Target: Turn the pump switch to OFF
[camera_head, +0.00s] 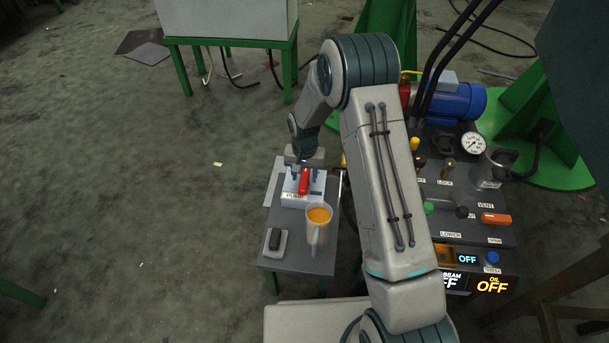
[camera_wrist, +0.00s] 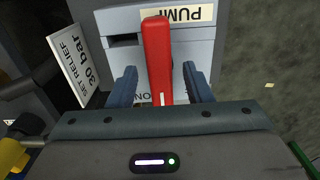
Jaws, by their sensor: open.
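The pump switch is a red lever (camera_head: 304,182) on a pale grey box (camera_head: 287,200) on the small side table. In the wrist view the red lever (camera_wrist: 157,45) runs lengthwise between my fingers, under an upside-down PUMP label (camera_wrist: 180,14). The letters ON show near its lower end, partly hidden. My gripper (camera_head: 305,168) is over the box; in the wrist view my gripper (camera_wrist: 160,84) is open, one finger on each side of the lever, with a gap on both sides. I cannot tell which position the lever is set to.
A clear jug of orange liquid (camera_head: 318,225) and a small dark-topped device (camera_head: 275,243) share the grey table (camera_head: 290,262). A control panel (camera_head: 455,205) with valves, gauge and OFF displays stands right. A "SET RELIEF 30 bar" card (camera_wrist: 75,68) is beside the box. Open floor lies left.

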